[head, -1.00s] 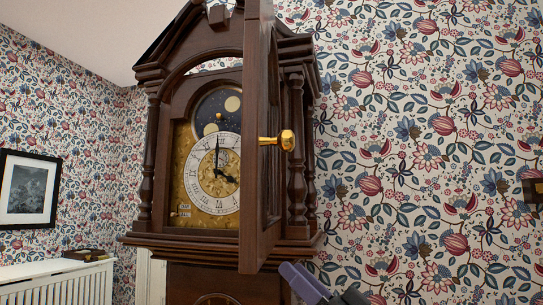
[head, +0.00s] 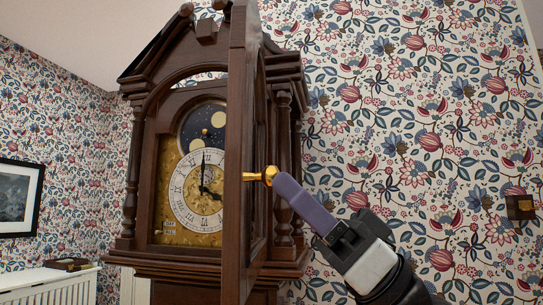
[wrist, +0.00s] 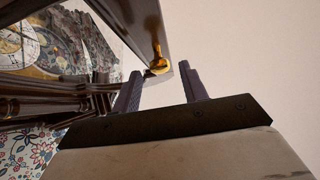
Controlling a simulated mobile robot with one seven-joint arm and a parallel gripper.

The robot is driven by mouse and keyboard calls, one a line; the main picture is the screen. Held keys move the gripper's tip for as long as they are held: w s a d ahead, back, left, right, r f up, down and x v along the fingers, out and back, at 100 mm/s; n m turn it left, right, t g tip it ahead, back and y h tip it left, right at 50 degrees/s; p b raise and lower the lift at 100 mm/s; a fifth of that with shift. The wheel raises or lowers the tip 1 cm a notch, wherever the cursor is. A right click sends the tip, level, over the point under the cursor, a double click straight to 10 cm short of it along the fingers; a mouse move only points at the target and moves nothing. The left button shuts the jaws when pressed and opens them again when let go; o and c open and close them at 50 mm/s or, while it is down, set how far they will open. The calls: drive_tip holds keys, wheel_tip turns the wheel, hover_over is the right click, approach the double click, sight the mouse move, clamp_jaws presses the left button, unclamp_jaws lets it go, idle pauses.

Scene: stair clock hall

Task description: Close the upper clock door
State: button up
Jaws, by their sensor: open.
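The upper clock door (head: 237,165) stands swung open, seen nearly edge-on in the head view, with its dark wood frame pointing toward me. Its brass knob (head: 260,176) sticks out on the left of my gripper (head: 280,184). In the wrist view the door (wrist: 130,22) is at the top, and the knob (wrist: 159,65) lies just beyond and between the fingertips of my gripper (wrist: 163,78). The fingers are apart, and I cannot tell whether one touches the knob. The clock face (head: 199,188) shows uncovered to the left of the door.
The tall clock case (head: 130,180) stands against the flowered wall. A white radiator cover (head: 50,287) with a small dark box (head: 68,264) is at lower left, and a framed picture (head: 18,198) hangs there. Space right of the clock is free.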

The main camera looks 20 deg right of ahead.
sight(271, 174)
drive_tip(key=shift+p+x, duration=0.45)
drive_tip(key=shift+x, duration=1.5)
clamp_jaws()
